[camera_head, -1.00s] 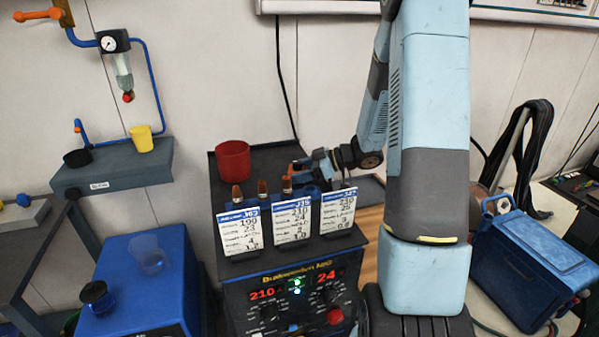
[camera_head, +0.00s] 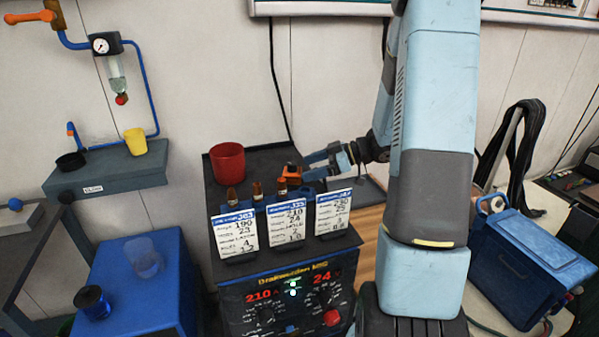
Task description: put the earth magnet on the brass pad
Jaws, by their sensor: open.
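An orange and dark block (camera_head: 291,171), which looks like the earth magnet, is on the dark top of the welding machine, behind the row of cards. My gripper (camera_head: 306,167) is open, reaching in from the right with its blue-grey fingers pointing left. The fingertips are right beside the block; I cannot tell whether they touch it or are around it. The block's lower part is hidden behind brown-topped pegs and cards. I cannot make out a brass pad for certain; my arm covers part of the area at the right.
A red cup (camera_head: 227,162) stands left of the block. Three upright cards (camera_head: 286,217) line the machine's front edge. A grey shelf (camera_head: 107,170) with a yellow cup is at the left. A blue box (camera_head: 523,262) stands right of my arm.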

